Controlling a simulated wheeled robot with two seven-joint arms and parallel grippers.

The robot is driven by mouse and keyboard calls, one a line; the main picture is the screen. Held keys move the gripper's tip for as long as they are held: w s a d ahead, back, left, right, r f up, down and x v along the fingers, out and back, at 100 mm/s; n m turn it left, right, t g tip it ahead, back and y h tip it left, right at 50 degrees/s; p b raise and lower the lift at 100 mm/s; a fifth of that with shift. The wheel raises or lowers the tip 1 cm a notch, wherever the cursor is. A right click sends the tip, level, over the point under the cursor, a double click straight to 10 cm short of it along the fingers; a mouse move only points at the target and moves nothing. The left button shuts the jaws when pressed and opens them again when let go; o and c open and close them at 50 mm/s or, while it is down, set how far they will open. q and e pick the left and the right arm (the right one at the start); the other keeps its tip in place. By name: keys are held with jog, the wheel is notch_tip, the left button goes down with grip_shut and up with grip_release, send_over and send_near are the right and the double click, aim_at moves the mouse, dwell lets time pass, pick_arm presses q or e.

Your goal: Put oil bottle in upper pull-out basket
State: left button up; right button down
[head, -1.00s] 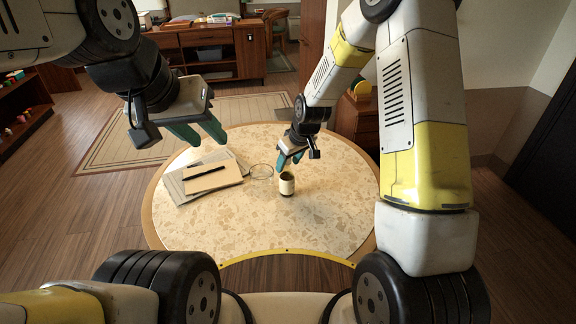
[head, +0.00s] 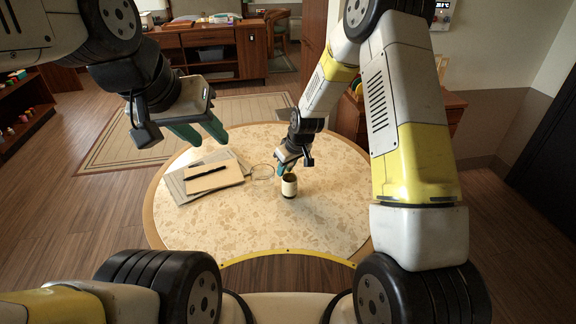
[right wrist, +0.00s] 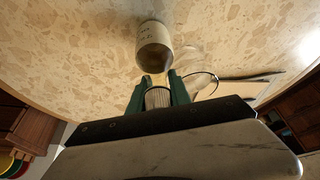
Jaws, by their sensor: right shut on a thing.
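No oil bottle can be made out for certain, and no pull-out basket shows. My right gripper (head: 284,168) is low over the round table, just behind a cream and dark cup-like container (head: 289,188). In the right wrist view its green fingers (right wrist: 158,98) are shut on a small pale, ribbed thing (right wrist: 157,97), mostly hidden by the gripper. My left gripper (head: 198,132) is open and empty above the table's far left edge.
The round table (head: 250,225) holds a notebook (head: 225,174) with a black pen (head: 204,173), grey sheets (head: 172,187) and a clear round dish or ring (head: 262,171). The table's front is clear. A wooden cabinet (head: 215,57) stands behind; a dark shelf (head: 22,125) is at left.

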jog(key=shift+s+d+f, duration=0.2)
jog(key=shift+s+f, duration=0.15)
dwell(0.8)
dwell(0.4)
jog(key=shift+w+r, duration=0.1)
jog(key=shift+r, duration=0.4)
jog(key=r, duration=0.3)
jog(key=shift+s, duration=0.25)
jog(key=s+d+r, duration=0.2)
jog(key=s+d, duration=0.1)
jog(key=s, duration=1.1)
jog(key=w+d+m+t+h, duration=0.1)
jog(key=w+d+m, duration=0.3)
jog(key=d, duration=0.9)
jog(key=m+h, duration=0.1)
jog(key=m, duration=0.2)
jog(key=shift+f+m+h, duration=0.25)
jog(key=shift+m+h, duration=0.05)
jog(key=shift+h, duration=0.1)
